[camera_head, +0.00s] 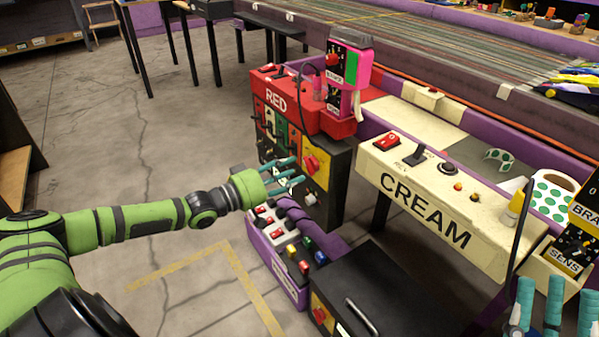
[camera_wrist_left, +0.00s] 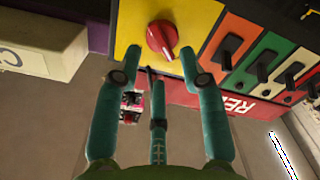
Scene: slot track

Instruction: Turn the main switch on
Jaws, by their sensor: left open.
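The main switch looks to be the red rotary knob (camera_head: 312,164) on a yellow plate, on the black box under the RED panel. In the left wrist view the knob (camera_wrist_left: 162,38) sits on its yellow plate (camera_wrist_left: 133,18), its ridge slanting. My left gripper (camera_head: 288,177) is open, its teal fingers pointing at the box. In the left wrist view the fingertips (camera_wrist_left: 159,60) are spread, with the knob just beyond and between the upper two. I see no clear contact. My right gripper (camera_head: 553,308) is at the bottom right, fingers apart and empty.
Coloured lever switches (camera_wrist_left: 265,65) stand beside the knob. A purple switch box (camera_head: 291,285) lies below my left gripper. Another yellow plate with a red knob (camera_head: 320,313) is on the lower black box. The CREAM console (camera_head: 430,200) stands right. Floor is clear at left.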

